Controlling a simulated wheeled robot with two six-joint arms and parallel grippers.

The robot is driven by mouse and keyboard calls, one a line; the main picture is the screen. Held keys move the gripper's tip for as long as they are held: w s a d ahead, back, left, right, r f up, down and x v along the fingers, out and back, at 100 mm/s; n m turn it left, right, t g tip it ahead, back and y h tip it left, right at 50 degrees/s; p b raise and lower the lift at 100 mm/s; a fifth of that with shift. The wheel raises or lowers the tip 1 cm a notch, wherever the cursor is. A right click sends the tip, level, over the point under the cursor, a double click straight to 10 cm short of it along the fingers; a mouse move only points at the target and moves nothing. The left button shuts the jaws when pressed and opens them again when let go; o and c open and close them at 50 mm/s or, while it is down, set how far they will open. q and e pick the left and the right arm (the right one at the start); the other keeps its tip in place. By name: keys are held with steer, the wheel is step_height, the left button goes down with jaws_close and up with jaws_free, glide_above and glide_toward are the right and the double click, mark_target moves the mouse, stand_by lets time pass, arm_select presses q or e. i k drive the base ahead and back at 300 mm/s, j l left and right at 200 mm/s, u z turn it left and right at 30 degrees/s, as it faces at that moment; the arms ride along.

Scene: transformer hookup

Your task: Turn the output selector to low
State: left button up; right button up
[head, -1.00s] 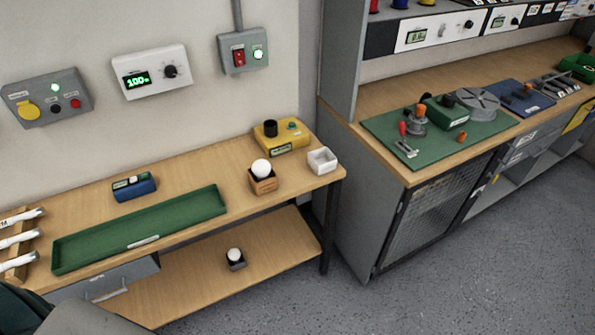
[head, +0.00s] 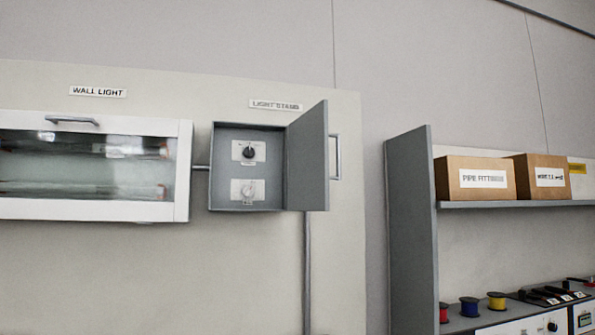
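A grey wall box (head: 222,168) hangs under a sign that seems to read LIGHT STAND (head: 275,105). Its door (head: 308,160) stands open to the right. Inside are a black rotary knob (head: 249,152) on a white plate, above, and a pale grey knob or switch (head: 247,190) on a second white plate, below. The print on both plates is too small to read, so I cannot tell whether either is the output selector or where it points. Neither of my grippers is in view.
A white glass-fronted wall cabinet (head: 185,165) labelled WALL LIGHT is left of the box. At right, a grey shelf unit (head: 408,230) carries cardboard boxes (head: 475,180) above and red (head: 470,307), blue and yellow spools below. A grey conduit (head: 307,270) runs down below the box.

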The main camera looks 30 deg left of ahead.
mark_target(248, 151)
steer(key=i+l+u, duration=0.1)
steer(key=u, duration=0.3)
steer(key=l+u, duration=0.2)
steer(key=u, duration=0.15)
steer(key=i+l+u, duration=0.1)
steer(key=u, duration=0.3)
steer(key=l+u, duration=0.75)
steer(key=l, duration=1.2)
steer(key=i, duration=0.5)
